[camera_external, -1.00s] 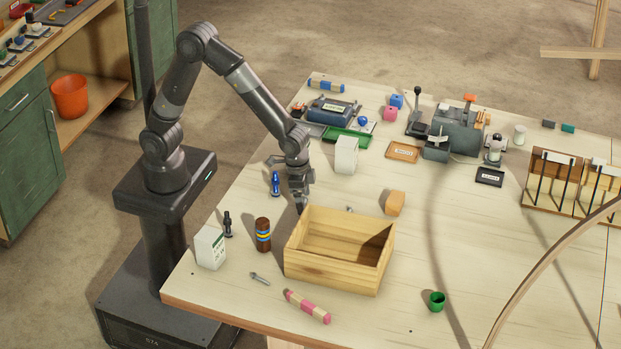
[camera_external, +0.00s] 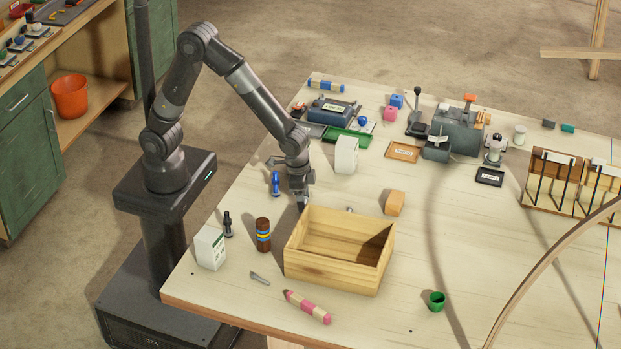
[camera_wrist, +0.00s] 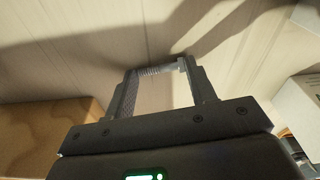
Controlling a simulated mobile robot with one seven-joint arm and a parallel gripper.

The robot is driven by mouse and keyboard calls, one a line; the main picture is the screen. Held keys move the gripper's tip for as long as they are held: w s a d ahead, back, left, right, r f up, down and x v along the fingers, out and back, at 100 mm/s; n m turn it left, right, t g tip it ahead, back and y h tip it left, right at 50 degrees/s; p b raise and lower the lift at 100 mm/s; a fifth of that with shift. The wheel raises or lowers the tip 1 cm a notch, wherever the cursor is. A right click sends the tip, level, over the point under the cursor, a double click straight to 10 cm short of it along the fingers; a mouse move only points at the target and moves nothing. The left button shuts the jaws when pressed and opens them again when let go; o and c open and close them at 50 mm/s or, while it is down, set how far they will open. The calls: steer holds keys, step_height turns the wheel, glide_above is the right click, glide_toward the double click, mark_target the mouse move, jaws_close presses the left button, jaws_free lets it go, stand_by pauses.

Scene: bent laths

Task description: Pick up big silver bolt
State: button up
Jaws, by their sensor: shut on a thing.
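My gripper (camera_wrist: 158,88) points down at the tabletop, just behind the left back corner of the wooden box. In the wrist view its two fingers are shut on a silver threaded bolt (camera_wrist: 160,70), which spans between the fingertips with its head at the right finger. The bolt is at or close to the table surface; I cannot tell whether it touches. In the outside view my gripper (camera_external: 302,204) hides this bolt. Another small silver metal piece (camera_external: 260,278) lies on the table left of the box's front, and one more (camera_external: 349,209) shows just behind the box.
The open wooden box (camera_external: 330,270) stands right in front of my gripper. A blue-handled tool (camera_external: 276,184) is to the left, a white box (camera_external: 346,155) behind. A brown bottle (camera_external: 263,235) and white carton (camera_external: 210,248) stand front left.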

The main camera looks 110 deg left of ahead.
steer(key=shift+r, duration=0.1)
steer(key=shift+r, duration=0.3)
steer(key=r, duration=0.3)
steer(key=shift+s+d+r, duration=0.15)
steer(key=shift+d+r, duration=0.15)
steer(key=shift+r, duration=0.1)
steer(key=s+d+r, duration=0.6)
steer(key=d, duration=0.3)
step_height(320, 180, up, 5)
steer(key=m, duration=0.2)
glide_above(329, 251)
steer(key=w+d, duration=0.1)
steer(key=d, duration=0.2)
step_height(329, 251, down, 9)
steer(key=shift+d, duration=0.1)
steer(key=shift+f, duration=2.8)
steer(key=shift+f, duration=0.15)
